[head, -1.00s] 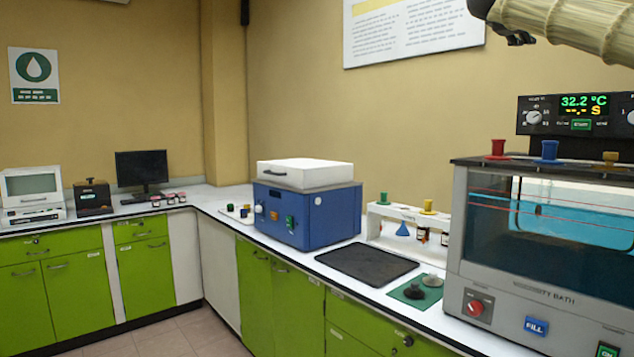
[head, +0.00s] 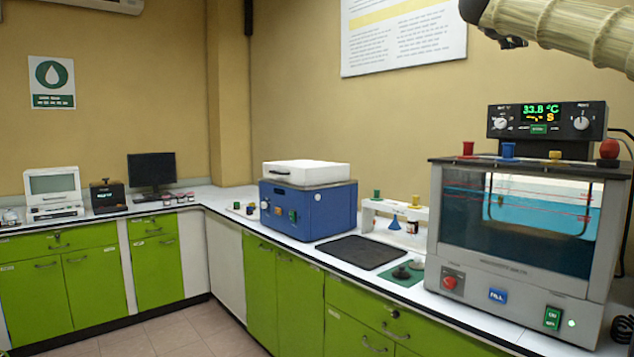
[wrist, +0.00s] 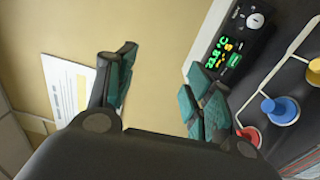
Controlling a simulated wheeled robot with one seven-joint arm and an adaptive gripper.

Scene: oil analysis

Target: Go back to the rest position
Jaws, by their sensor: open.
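My gripper (wrist: 160,95) is open and empty in the wrist view, its two teal-padded fingers spread apart. In the head view my gripper (head: 500,32) shows as a dark end at the upper right, high above the bench and apart from everything. The viscosity bath (head: 520,225) stands below it on the right, with blue liquid behind its glass. Its controller (head: 545,122) reads about 33.8 °C in green. The controller (wrist: 225,52) also shows in the wrist view, right of the fingers.
Red (head: 467,149), blue (head: 508,151) and yellow (head: 555,156) stoppers and a red ball (head: 609,149) top the bath. A blue machine (head: 308,208), black mat (head: 360,252) and small white rack (head: 395,212) stand left along the bench. The air above the bench is clear.

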